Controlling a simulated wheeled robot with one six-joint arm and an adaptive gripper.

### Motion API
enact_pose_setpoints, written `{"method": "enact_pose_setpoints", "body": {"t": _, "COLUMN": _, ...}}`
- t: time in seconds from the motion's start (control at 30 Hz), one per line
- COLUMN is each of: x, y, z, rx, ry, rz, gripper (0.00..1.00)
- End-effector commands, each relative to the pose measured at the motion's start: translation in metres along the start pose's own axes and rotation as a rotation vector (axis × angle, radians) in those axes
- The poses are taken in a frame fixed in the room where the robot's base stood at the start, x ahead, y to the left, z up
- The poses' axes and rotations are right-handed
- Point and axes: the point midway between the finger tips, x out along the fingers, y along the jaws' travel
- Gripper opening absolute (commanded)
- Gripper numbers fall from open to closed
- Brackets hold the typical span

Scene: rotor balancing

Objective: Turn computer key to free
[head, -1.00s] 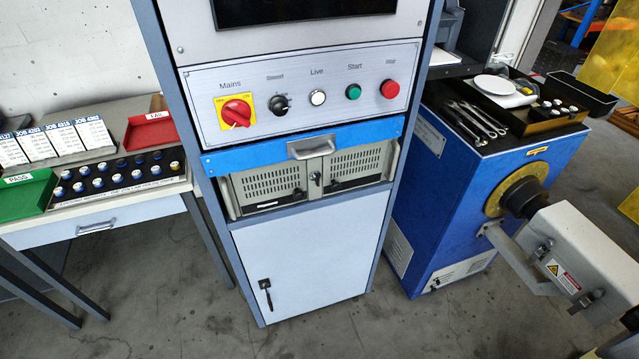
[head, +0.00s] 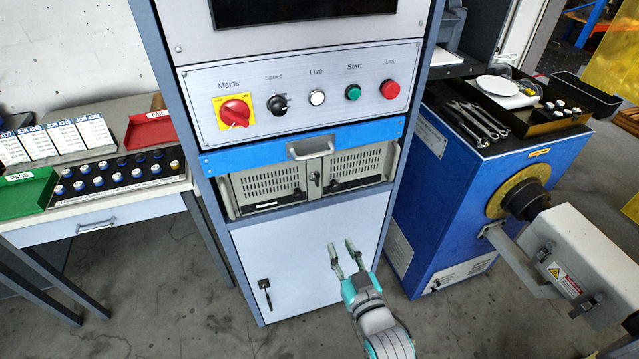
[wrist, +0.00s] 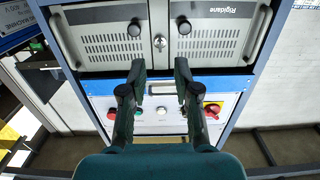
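The rack computer (head: 262,186) sits in the cabinet below the blue drawer, with two vented grey front panels. Its small round key lock (head: 314,177) is between the panels; it also shows in the wrist view (wrist: 159,42), just beyond my fingertips. The key's turn angle is too small to read. My gripper (head: 342,248) is open and empty, in front of the white cabinet door and lower than the lock in the head view. In the wrist view my gripper (wrist: 160,70) has its two fingers spread either side of the lock's line, not touching it.
The blue drawer (head: 240,157) with a pull handle (head: 311,148) is above the computer. The control panel (head: 300,75) has a red mains switch (head: 235,112) and buttons. A blue machine (head: 450,190) stands right, a table (head: 150,210) left.

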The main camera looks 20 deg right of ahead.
Motion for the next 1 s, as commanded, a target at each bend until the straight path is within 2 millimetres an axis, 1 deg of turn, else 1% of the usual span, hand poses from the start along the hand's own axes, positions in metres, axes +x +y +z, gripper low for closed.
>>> {"method": "enact_pose_setpoints", "body": {"t": 0.03, "x": 0.017, "y": 0.0, "z": -0.011, "rx": 0.0, "ry": 0.014, "rz": 0.0, "gripper": 0.31}}
{"method": "enact_pose_setpoints", "body": {"t": 0.1, "x": 0.035, "y": 0.0, "z": -0.023, "rx": 0.0, "ry": 0.025, "rz": 0.0, "gripper": 0.31}}
{"method": "enact_pose_setpoints", "body": {"t": 0.2, "x": 0.054, "y": 0.0, "z": -0.036, "rx": 0.0, "ry": 0.035, "rz": 0.0, "gripper": 0.31}}
{"method": "enact_pose_setpoints", "body": {"t": 0.3, "x": 0.064, "y": 0.0, "z": -0.045, "rx": 0.0, "ry": 0.041, "rz": 0.0, "gripper": 0.31}}
{"method": "enact_pose_setpoints", "body": {"t": 0.47, "x": 0.074, "y": 0.0, "z": -0.048, "rx": 0.0, "ry": 0.042, "rz": 0.0, "gripper": 0.31}}
{"method": "enact_pose_setpoints", "body": {"t": 0.57, "x": 0.083, "y": 0.0, "z": -0.049, "rx": 0.0, "ry": 0.043, "rz": 0.0, "gripper": 0.31}}
{"method": "enact_pose_setpoints", "body": {"t": 1.0, "x": 0.153, "y": 0.0, "z": -0.052, "rx": 0.0, "ry": 0.044, "rz": 0.001, "gripper": 0.31}}
